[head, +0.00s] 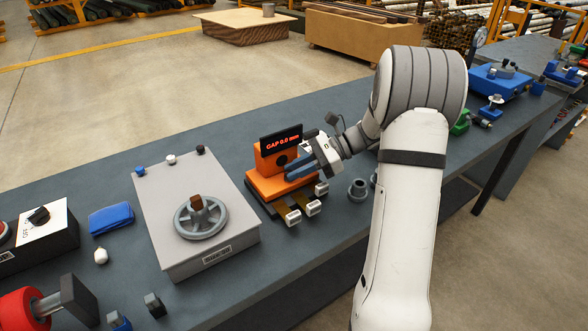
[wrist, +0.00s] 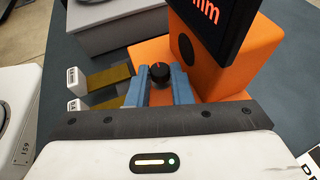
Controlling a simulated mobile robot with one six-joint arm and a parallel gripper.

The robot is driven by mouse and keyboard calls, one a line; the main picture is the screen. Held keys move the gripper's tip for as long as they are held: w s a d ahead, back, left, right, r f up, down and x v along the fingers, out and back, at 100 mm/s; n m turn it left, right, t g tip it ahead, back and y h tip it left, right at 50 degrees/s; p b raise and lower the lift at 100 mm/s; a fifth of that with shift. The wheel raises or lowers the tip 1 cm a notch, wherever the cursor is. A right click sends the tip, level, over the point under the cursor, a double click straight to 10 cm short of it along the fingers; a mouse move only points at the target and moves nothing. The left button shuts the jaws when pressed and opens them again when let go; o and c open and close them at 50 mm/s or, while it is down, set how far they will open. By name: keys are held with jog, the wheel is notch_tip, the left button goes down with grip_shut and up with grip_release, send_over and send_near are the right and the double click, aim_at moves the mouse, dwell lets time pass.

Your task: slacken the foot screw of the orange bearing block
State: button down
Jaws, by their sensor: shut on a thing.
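The orange bearing block (head: 268,158) stands on its orange base on the bench, with a dark round bore in its face. It also shows in the wrist view (wrist: 222,58). A display on top reads "GAP 0.0 mm". The foot screw (wrist: 160,71) has a black knob with a red mark and sits at the block's foot. My gripper (head: 290,171) is at the block's front, its blue fingers on either side of the screw knob and shut on it. In the head view the fingers hide the screw.
Brown strips with white-labelled ends (head: 291,216) stick out in front of the block. A grey box with a handwheel (head: 201,218) stands to the left. A grey flanged ring (head: 358,189) lies to the right. Bare bench (head: 262,113) lies behind the block.

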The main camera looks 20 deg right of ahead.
jog(key=c, duration=1.3)
grip_release()
jog(key=shift+s, duration=0.15)
jog(key=shift+r, duration=0.1)
